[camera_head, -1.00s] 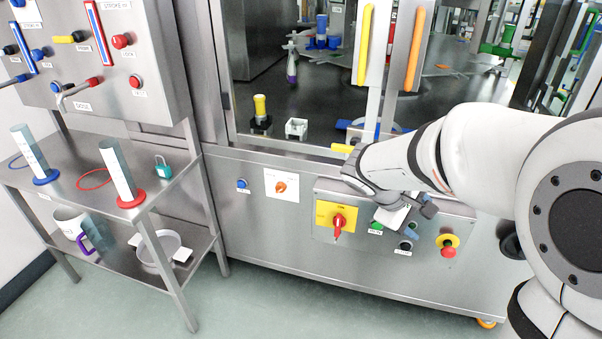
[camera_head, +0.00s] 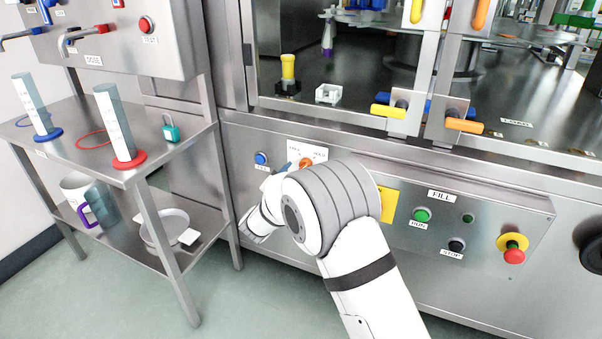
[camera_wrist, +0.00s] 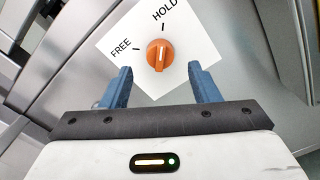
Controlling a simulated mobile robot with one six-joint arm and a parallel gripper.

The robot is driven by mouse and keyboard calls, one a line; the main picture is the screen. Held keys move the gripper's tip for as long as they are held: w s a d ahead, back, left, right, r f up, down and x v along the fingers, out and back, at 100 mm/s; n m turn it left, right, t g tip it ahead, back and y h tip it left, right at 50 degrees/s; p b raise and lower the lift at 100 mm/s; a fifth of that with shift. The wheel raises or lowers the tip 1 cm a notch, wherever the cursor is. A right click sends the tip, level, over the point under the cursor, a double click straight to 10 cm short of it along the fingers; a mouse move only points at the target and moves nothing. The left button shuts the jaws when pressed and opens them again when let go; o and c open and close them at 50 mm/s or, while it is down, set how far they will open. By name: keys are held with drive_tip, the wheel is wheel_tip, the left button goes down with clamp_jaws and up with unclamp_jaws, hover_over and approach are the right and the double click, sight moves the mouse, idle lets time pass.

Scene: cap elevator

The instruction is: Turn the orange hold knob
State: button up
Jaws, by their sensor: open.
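The orange hold knob (camera_wrist: 160,55) sits on a white plate (camera_wrist: 190,40) marked FREE and HOLD. In the wrist view its white line points straight up, close to the tick under HOLD. In the head view the knob (camera_head: 306,163) shows just above my arm, partly covered. My gripper (camera_wrist: 158,72) is open in the wrist view. Its two blue fingers stand left and right of the knob, with their tips a little below it in the picture and gaps on both sides. In the head view the fingers are mostly hidden behind my wrist.
A blue button (camera_head: 261,158) is just left of the plate. To the right are a green RUN button (camera_head: 421,215), a black STOP button (camera_head: 456,246) and a red emergency button (camera_head: 514,255). A steel shelf (camera_head: 140,178) with cylinders stands at left.

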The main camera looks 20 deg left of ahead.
sight(302, 166)
drive_tip(key=shift+w+d+b, duration=0.2)
drive_tip(key=shift+w+b, duration=0.3)
drive_tip(key=shift+w, duration=1.85)
drive_tip(key=shift+c, duration=0.2)
drive_tip(key=c, duration=1)
drive_tip(key=shift+o, duration=0.2)
